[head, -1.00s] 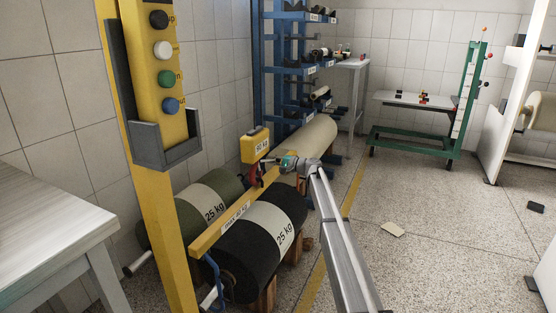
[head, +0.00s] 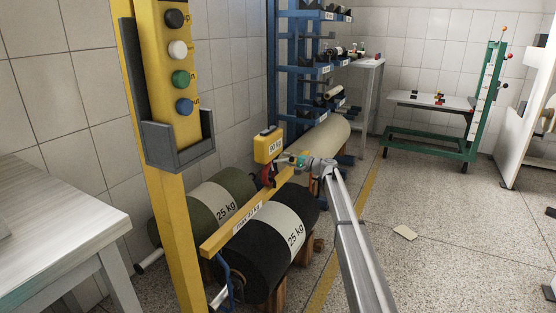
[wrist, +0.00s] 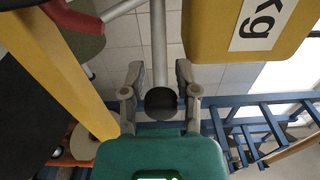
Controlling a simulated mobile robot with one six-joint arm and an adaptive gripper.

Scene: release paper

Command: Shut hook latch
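A red hook (head: 267,177) hangs under a yellow weight-marked box (head: 268,147) beside the yellow beam (head: 247,217). Its latch is too small to make out in the head view. In the wrist view, red parts (wrist: 75,17) show at the upper left and the yellow box (wrist: 243,28) fills the upper right. My gripper (head: 286,163) is just right of the hook, close to the beam. In the wrist view, the fingers of my gripper (wrist: 158,80) are spread apart. A grey rod shows between them; whether it is within reach or behind is unclear.
Black (head: 262,247) and green (head: 202,207) rolls lie under the beam. A yellow post with a button panel (head: 178,75) stands left, and a blue shelf rack (head: 281,72) behind. A table (head: 60,215) is at the left. Floor at right is largely clear.

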